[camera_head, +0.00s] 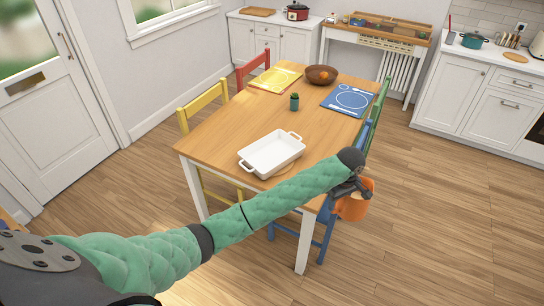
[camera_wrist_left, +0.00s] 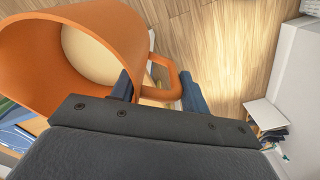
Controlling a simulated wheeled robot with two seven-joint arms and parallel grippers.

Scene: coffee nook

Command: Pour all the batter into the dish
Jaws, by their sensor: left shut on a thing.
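The white rectangular dish (camera_head: 272,152) with two handles stands on the wooden table, near its front edge, and looks empty. My left gripper (camera_head: 355,188) is beyond the table's right front corner, to the right of the dish. It is shut on the handle of an orange jug (camera_head: 355,208), which hangs in the air apart from the dish. The left wrist view shows the jug (camera_wrist_left: 60,22) close up, with pale cream batter (camera_wrist_left: 92,55) inside and the handle between the fingers (camera_wrist_left: 160,92). My right gripper is not in view.
The wooden table (camera_head: 225,128) also bears a small potted cactus (camera_head: 294,101), a brown bowl (camera_head: 321,74), a yellow placemat (camera_head: 275,79) and a blue placemat (camera_head: 348,99). A blue chair (camera_head: 324,235) is by the jug. Floor to the right is clear.

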